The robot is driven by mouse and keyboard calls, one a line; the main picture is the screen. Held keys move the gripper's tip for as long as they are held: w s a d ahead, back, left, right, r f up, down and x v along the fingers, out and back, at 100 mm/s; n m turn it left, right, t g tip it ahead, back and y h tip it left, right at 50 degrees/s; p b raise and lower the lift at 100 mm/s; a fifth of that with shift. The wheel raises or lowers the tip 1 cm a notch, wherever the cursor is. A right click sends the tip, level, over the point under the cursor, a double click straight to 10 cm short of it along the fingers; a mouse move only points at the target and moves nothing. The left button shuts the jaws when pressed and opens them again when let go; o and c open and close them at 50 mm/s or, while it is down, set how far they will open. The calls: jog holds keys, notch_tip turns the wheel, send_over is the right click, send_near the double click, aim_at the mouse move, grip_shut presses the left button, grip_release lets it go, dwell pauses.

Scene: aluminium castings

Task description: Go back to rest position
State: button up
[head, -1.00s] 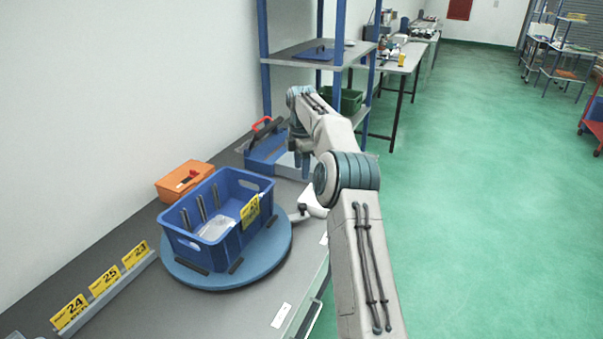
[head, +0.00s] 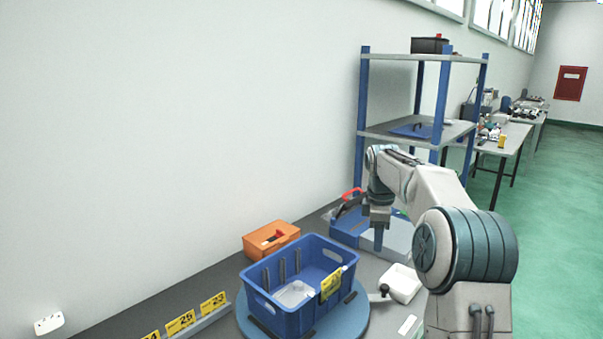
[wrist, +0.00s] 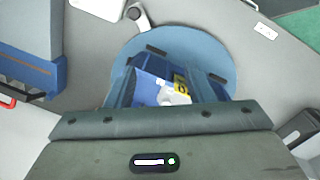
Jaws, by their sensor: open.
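My gripper (head: 379,243) hangs pointing down at the end of my arm, to the right of the blue bin and above the bench. It is open, and I see nothing held in it. The blue bin (head: 290,316) carries a yellow label and stands on a round blue turntable (head: 361,316). Dark upright dividers and a pale casting or bag show inside it. In the wrist view the blue turntable (wrist: 205,48) and part of the bin lie beyond my gripper; the wrist body hides the rest.
An orange box (head: 271,240) sits behind the bin. A blue tool tray (head: 348,228) with a red handle and a white container (head: 403,283) are near my gripper. A blue-posted shelf (head: 400,133) stands behind. The green floor at right is open.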

jog(key=s+a+r+m+t, duration=0.1)
jog(key=s+a+m, duration=0.15)
jog(key=s, duration=0.65)
jog(key=s+a+r+m, duration=0.1)
jog(key=s+m, duration=0.3)
jog(key=s, duration=0.5)
jog(key=s+a+m+t, duration=0.1)
jog(key=s+m, duration=0.3)
jog(key=s, duration=0.5)
jog(key=s+f+m, duration=0.4)
jog(key=s+f, duration=0.1)
jog(key=s, duration=0.5)
jog(key=shift+s+a+f+t+y, duration=0.2)
jog(key=shift+a+t+y, duration=0.1)
jog(key=shift+t, duration=0.1)
